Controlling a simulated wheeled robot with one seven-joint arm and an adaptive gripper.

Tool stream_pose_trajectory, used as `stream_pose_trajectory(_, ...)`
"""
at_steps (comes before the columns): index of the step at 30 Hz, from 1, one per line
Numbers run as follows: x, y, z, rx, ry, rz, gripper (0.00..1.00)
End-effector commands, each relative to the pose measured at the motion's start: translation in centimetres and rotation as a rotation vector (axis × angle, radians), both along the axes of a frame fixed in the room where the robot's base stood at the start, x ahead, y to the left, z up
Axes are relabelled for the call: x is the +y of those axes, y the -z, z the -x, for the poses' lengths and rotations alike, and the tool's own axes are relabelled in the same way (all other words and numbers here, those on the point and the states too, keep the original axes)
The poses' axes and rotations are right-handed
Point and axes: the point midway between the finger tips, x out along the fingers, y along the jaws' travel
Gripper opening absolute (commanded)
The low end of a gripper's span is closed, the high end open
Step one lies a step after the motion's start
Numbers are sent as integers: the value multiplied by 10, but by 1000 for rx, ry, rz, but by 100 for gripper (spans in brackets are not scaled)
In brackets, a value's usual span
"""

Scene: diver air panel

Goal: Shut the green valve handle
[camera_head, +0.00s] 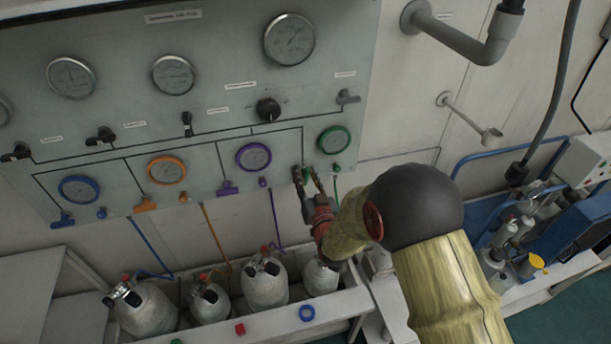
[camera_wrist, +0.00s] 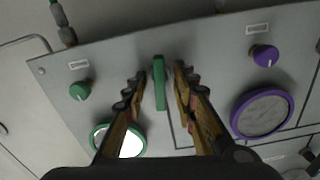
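The green valve handle (camera_wrist: 160,82) is a narrow bar on the grey panel, running up and down in the wrist view. In the head view the handle (camera_head: 307,174) is partly hidden by my gripper, below and left of the green-ringed gauge (camera_head: 334,140). My gripper (camera_wrist: 160,76) has one finger on each side of the handle, with a gap showing on both sides. It is open and not clamped on the bar. In the head view my gripper (camera_head: 308,180) is at the panel's lower right part.
A green knob (camera_wrist: 79,91) and a purple knob (camera_wrist: 265,56) stand off to either side. The purple-ringed gauge (camera_head: 253,157) and its purple handle (camera_head: 227,188) are left of my gripper. Grey cylinders (camera_head: 265,284) stand in a rack below the panel.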

Motion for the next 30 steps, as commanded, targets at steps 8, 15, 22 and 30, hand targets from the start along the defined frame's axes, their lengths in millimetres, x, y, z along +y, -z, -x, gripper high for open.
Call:
stream_pose_trajectory(8,1,0,-3,0,0,0,28)
stream_pose_trajectory(15,1,0,-2,0,0,0,15)
stream_pose_trajectory(22,1,0,-2,0,0,0,2)
stream_pose_trajectory(30,1,0,-2,0,0,0,0)
